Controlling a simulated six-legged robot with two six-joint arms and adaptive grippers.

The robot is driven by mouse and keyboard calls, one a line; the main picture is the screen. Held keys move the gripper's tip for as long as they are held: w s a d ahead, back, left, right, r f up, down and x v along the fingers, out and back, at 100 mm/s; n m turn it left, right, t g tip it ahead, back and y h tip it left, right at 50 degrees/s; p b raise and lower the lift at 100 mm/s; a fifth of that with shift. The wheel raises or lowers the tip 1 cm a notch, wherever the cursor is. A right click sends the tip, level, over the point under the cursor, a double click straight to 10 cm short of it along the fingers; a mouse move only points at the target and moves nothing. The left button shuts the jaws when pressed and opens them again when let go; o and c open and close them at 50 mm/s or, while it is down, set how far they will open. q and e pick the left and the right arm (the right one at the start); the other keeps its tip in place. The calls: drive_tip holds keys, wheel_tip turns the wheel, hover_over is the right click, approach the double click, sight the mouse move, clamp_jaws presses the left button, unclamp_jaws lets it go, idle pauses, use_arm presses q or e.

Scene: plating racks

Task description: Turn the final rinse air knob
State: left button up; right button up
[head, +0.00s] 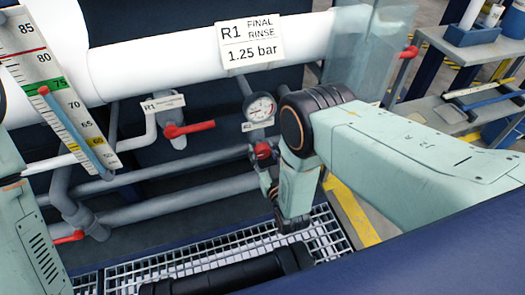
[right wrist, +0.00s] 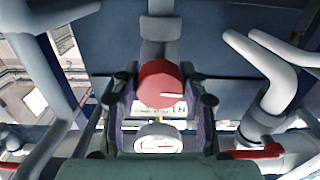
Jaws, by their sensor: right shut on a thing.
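The red air knob (head: 263,150) sits on the pipework under the round pressure gauge (head: 260,107), below the sign (head: 250,41) reading "R1 FINAL RINSE 1.25 bar". My right gripper (head: 267,172) reaches it from the right and partly hides it.
A valve with a red lever (head: 189,129) and an R1 tag is left of the gauge. Another red lever (head: 68,238) is at lower left. A large thermometer scale (head: 55,85) stands at upper left. White and grey pipes run across. A metal grating (head: 325,238) lies below.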

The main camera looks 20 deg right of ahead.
drive_tip(key=shift+m, duration=0.4)
drive_tip(key=m+p, duration=0.1)
drive_tip(key=m, duration=0.2)
drive_tip(key=m+p, duration=0.1)
drive_tip(key=m, duration=0.2)
drive_tip(key=shift+m, duration=0.3)
drive_tip(key=m+p, duration=0.1)
drive_tip(key=m, duration=0.2)
drive_tip(key=shift+a+m, duration=0.1)
drive_tip(key=shift+m, duration=0.2)
drive_tip(key=m+p, duration=0.1)
drive_tip(key=m, duration=0.2)
drive_tip(key=shift+m, duration=0.3)
drive_tip(key=m+p, duration=0.1)
drive_tip(key=m, duration=0.9)
drive_tip(key=shift+r+m+p, duration=0.1)
drive_tip(key=shift+m+p, duration=0.2)
drive_tip(key=shift+m, duration=0.1)
